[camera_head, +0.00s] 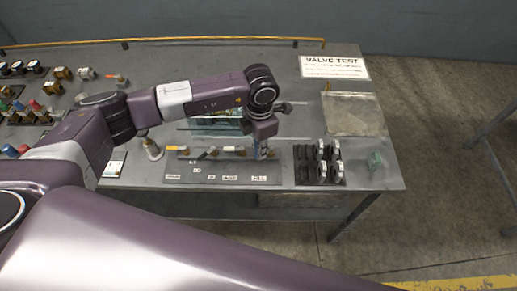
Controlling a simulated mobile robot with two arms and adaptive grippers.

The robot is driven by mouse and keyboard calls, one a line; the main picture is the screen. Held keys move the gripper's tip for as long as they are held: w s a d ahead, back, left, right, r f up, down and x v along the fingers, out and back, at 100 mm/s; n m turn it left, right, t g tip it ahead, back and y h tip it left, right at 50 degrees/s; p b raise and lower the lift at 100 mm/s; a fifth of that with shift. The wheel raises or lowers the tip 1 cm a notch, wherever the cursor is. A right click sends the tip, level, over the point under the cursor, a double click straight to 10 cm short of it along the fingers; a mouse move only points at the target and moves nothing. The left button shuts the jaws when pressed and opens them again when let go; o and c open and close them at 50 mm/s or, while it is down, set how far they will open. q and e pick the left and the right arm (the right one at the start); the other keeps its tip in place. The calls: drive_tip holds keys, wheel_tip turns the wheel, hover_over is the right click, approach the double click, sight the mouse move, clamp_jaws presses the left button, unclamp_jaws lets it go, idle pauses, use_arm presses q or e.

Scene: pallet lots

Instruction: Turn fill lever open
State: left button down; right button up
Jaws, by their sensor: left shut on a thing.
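A grey valve panel (215,180) lies at the front of the table, with a row of small levers along its back and labels below them. The fill lever (271,153) is at the panel's right end, above a label that seems to read FILL. My left arm reaches in from the left, and my left gripper (264,148) points down onto this lever, shut on it. The gripper and wrist hide most of the lever, so its angle is hard to tell. My right gripper is not in view.
Other levers with orange, white and yellow handles (229,149) stand just left of the gripper. A VALVE TEST sign (334,67) lies at the back right. Coloured connectors (35,106) crowd the left side.

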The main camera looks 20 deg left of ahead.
use_arm(q)
drive_tip(key=n, duration=0.1)
drive_tip(key=n+b, duration=0.1)
drive_tip(key=d+n+b, duration=0.1)
drive_tip(key=shift+s+f+n, duration=0.1)
drive_tip(key=shift+s+n, duration=0.2)
drive_tip(key=shift+n, duration=0.1)
drive_tip(key=n+b, duration=0.1)
drive_tip(key=d+n+b, duration=0.1)
drive_tip(key=n, duration=0.1)
drive_tip(key=shift+s+d+n, duration=0.2)
drive_tip(key=shift+n, duration=0.1)
drive_tip(key=n+b, duration=0.1)
drive_tip(key=d+n+b, duration=0.1)
drive_tip(key=n, duration=0.1)
drive_tip(key=shift+w+d+r+n+b, duration=0.15)
drive_tip(key=shift+n+b, duration=0.1)
drive_tip(key=shift+n, duration=0.25)
drive_tip(key=shift+s+d+r+n+b, duration=0.15)
drive_tip(key=shift+n+b, duration=0.1)
drive_tip(key=shift+n, duration=0.25)
drive_tip(key=shift+w, duration=0.1)
drive_tip(key=c, duration=2.3)
unclamp_jaws()
drive_tip(key=shift+f, duration=0.1)
wheel_tip(320, 180, up, 12)
